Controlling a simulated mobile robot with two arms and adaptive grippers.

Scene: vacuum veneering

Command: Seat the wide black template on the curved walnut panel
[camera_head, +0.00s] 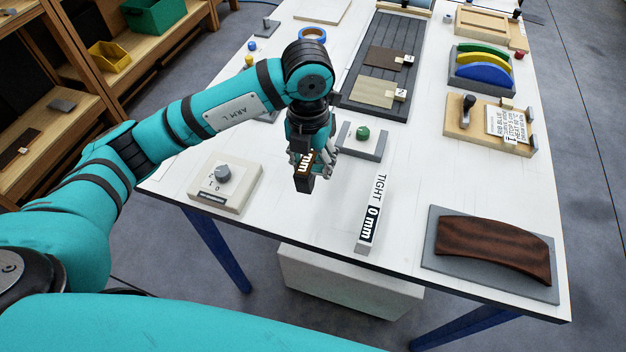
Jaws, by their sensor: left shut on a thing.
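The curved walnut panel (492,247) lies on a grey board at the front right of the table, its arched surface bare. My left gripper (307,166) is shut on a black template (304,184), a small dark block with part of a white "mm" marking. The fingers hide much of it. It is held over the middle front of the table, well left of the panel; its exact height is hard to tell. My right gripper is not in view.
A block marked "TIGHT 0 mm" (372,212) stands between the gripper and the panel. A control box with a knob (223,186) is at the left, a grey holder with a green knob (362,140) behind. A rack of coloured arches (482,68) stands at the far right.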

